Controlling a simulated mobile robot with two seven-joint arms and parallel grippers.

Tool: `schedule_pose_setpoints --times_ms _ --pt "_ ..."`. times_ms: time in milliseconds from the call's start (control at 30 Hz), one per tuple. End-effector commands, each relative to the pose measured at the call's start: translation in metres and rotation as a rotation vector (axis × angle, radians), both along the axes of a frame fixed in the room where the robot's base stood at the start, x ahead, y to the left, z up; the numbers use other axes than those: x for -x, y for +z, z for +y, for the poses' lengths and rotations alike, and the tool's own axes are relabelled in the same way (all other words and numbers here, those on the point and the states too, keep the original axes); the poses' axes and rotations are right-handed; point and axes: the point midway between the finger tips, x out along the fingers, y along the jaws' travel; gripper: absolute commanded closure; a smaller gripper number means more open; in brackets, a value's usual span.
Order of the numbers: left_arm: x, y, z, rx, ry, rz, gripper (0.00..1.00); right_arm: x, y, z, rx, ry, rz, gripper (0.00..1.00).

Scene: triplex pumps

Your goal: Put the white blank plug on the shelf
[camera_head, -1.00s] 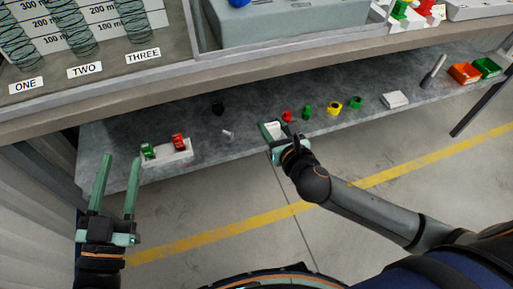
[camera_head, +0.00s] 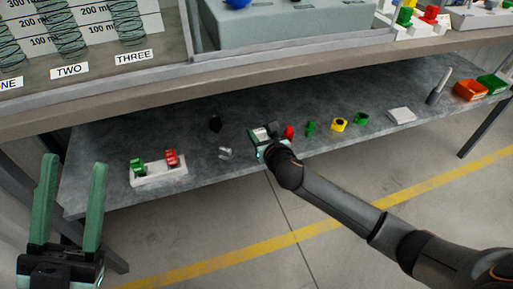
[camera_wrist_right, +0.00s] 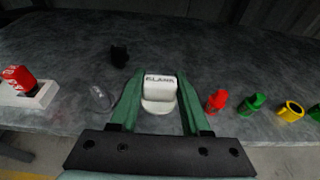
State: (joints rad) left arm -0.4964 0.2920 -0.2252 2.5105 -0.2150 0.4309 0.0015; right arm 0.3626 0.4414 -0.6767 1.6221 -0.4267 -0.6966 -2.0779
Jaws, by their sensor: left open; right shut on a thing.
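The white blank plug (camera_wrist_right: 159,92), marked "BLANK", is held between the fingers of my right gripper (camera_wrist_right: 157,100) in the right wrist view. In the head view my right gripper (camera_head: 262,143) is over the lower shelf (camera_head: 320,102), with the white plug's top (camera_head: 261,133) showing between its fingers. I cannot tell whether the plug touches the shelf surface. My left gripper (camera_head: 72,205) is open and empty, in front of the shelf's left end.
Left of the plug are a black piece (camera_head: 215,124), a small clear piece (camera_head: 226,153) and a white holder (camera_head: 160,177) with green and red parts. To the right stand a red piece (camera_head: 289,131), green pieces (camera_head: 311,127), a yellow ring (camera_head: 339,124) and a white block (camera_head: 401,115).

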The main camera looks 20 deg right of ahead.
Motion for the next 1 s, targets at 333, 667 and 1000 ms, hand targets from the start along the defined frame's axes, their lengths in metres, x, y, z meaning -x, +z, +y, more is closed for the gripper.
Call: schedule_pose_setpoints --times_ms 333,667,1000 --pt "-0.001 -0.029 -0.002 0.023 -0.030 0.027 0.50 -0.029 -0.035 -0.001 0.000 0.000 -0.002 1.00" --pt "-0.003 -0.061 -0.005 0.020 -0.038 0.044 0.50 -0.032 -0.071 0.000 -0.001 0.000 -0.001 1.00" --pt "-0.003 -0.060 -0.006 0.011 -0.039 0.045 0.50 -0.032 -0.071 -0.001 0.002 0.001 -0.001 1.00"
